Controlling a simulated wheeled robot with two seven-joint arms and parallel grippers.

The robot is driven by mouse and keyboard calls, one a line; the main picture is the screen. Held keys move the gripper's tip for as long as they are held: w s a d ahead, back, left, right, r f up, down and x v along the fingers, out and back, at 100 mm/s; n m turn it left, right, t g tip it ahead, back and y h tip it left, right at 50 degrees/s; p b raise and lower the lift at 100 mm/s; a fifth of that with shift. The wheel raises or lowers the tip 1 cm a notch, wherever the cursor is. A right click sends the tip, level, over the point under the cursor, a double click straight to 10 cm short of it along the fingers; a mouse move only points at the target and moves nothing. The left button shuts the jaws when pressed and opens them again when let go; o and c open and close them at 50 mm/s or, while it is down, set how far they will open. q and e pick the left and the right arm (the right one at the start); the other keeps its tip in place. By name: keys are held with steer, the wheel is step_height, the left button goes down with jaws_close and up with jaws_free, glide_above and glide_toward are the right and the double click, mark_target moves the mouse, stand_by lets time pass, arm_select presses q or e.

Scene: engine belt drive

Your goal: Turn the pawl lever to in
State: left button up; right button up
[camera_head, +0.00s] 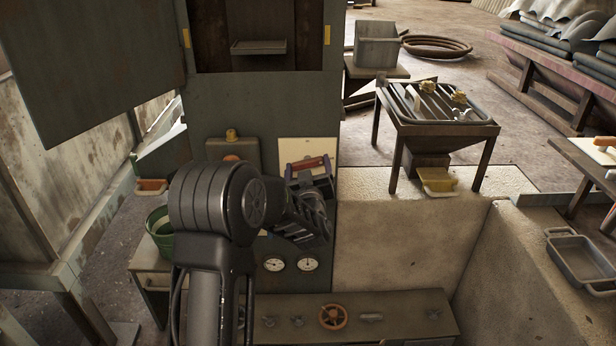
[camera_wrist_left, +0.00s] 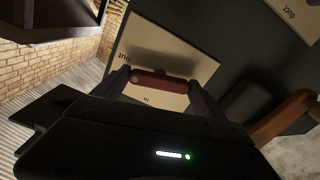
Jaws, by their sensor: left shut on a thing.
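The pawl lever shows as a dark red grip (camera_wrist_left: 158,82) between my left fingertips in the left wrist view. It also shows in the head view (camera_head: 307,163), in front of a cream plate (camera_head: 318,146) on the green-grey cabinet. My left gripper (camera_head: 310,176) is shut on this grip. In the wrist view the cream plate (camera_wrist_left: 172,45) carries "out" beside the grip's left end and "in" below the grip. The lever's pivot is hidden, and I cannot tell its exact angle. My right gripper is not in view.
An orange-brown handle (camera_wrist_left: 290,115) is close on the right in the wrist view. Two gauges (camera_head: 290,264) and an orange handwheel (camera_head: 332,317) sit below my left gripper. A green bucket (camera_head: 160,233) stands left of my arm. A metal rack table (camera_head: 437,127) stands at the right.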

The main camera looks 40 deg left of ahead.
arm_select(q)
steer(key=n+b, duration=0.2)
steer(key=b, duration=0.1)
steer(key=n+b, duration=0.3)
steer(key=b, duration=0.1)
steer(key=n+b, duration=0.2)
steer(key=b, duration=0.1)
steer(key=shift+f, duration=0.4)
steer(key=n+b, duration=0.5)
steer(key=b, duration=0.1)
steer(key=shift+r+n+b, duration=0.1)
steer(key=shift+n+b, duration=0.2)
steer(key=shift+r+n+b, duration=0.25)
steer(key=shift+n+b, duration=0.85)
steer(key=shift+n, duration=0.2)
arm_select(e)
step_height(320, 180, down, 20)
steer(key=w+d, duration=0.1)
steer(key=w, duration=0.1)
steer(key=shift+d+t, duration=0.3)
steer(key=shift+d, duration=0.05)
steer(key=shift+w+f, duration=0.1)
arm_select(q)
steer(key=o, duration=1.3)
steer(key=p+v, duration=0.1)
steer(key=v, duration=0.6)
steer(key=shift+s+d, duration=0.3)
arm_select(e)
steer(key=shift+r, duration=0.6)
